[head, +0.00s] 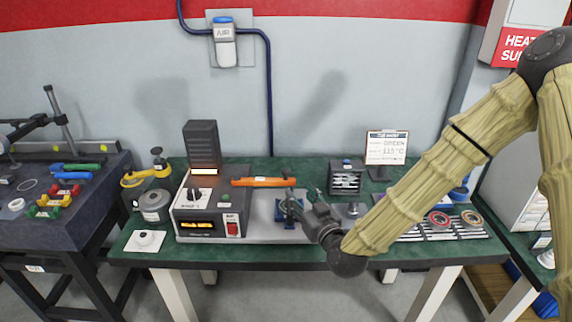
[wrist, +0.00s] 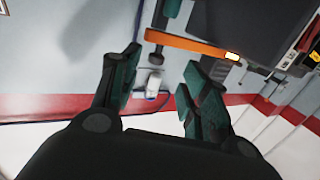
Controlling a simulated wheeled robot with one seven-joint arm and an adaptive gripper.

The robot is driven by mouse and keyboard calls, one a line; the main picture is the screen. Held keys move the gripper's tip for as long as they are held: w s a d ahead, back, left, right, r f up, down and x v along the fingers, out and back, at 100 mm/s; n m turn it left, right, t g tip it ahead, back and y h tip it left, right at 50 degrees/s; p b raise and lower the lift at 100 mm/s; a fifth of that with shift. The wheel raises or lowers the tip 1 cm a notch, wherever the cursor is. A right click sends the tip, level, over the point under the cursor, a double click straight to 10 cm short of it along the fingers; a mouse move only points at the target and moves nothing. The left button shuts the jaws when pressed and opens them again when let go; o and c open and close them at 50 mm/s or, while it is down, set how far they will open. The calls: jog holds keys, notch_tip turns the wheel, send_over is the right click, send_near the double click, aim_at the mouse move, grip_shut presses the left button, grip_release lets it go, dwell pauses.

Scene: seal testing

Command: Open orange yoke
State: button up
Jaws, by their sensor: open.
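The orange yoke (head: 262,182) is a level orange bar. It reaches right from the grey sealing unit (head: 208,215), above the grey base plate. My gripper (head: 302,196) is just off the yoke's right end, with its dark green fingers pointing toward the bench's back. In the wrist view the yoke (wrist: 185,43) crosses above and beyond the fingertips, with a pale patch at its right end. My gripper (wrist: 162,64) is open there, with nothing between the fingers. I cannot tell whether a finger touches the yoke.
A blue fixture (head: 286,211) stands below the yoke's right end, partly behind my fingers. A dark vented tower (head: 202,147) rises behind the unit. A small dark rack (head: 346,178) and a sign (head: 386,148) stand right. A round grey pot (head: 153,206) is left.

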aim_at(288, 172)
jog(key=p+x, duration=0.1)
jog(key=x, duration=0.3)
jog(key=r+x, duration=0.1)
jog(key=x, duration=0.2)
jog(key=r+p+x, duration=0.1)
jog(key=x, duration=0.3)
jog(key=shift+w+r+p, duration=0.1)
jog(key=shift+w+p, duration=0.25)
jog(key=shift+w, duration=0.05)
jog(key=shift+c, duration=0.2)
grip_shut()
